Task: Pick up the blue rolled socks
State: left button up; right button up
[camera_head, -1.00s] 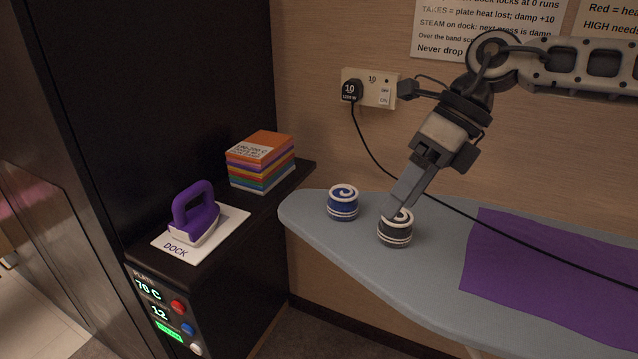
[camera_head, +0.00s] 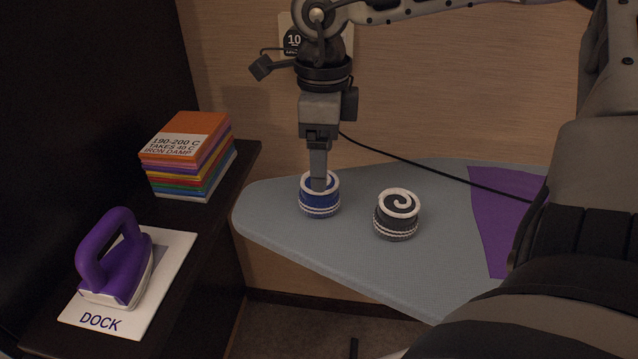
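The blue rolled socks (camera_head: 320,203), blue with white stripes and a white swirl on top, stand upright near the left end of the ironing board (camera_head: 290,243). My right gripper (camera_head: 319,184) points straight down over them. Its fingertips overlap the top of the roll in the picture, and I cannot tell whether they touch it. The fingers are seen edge-on as one bar, so their opening is hidden. The black-and-white rolled socks (camera_head: 397,216) stand to the right, apart from the gripper. My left gripper is not in view.
A purple cloth (camera_head: 495,215) lies on the board at the right. A black cord (camera_head: 420,167) hangs behind the socks. On the dark cabinet at left are a purple iron (camera_head: 117,262) on its dock plate (camera_head: 178,250) and a stack of coloured cloths (camera_head: 190,160).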

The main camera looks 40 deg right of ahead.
aim_at(314, 205)
jog(key=shift+w+a+f+p, duration=0.1)
jog(key=shift+f+p, duration=0.05)
jog(key=shift+f, duration=1.35)
jog(key=shift+w+f+p, duration=0.1)
jog(key=shift+f+p, duration=0.05)
jog(key=shift+f, duration=1.35)
jog(key=c, duration=1.1)
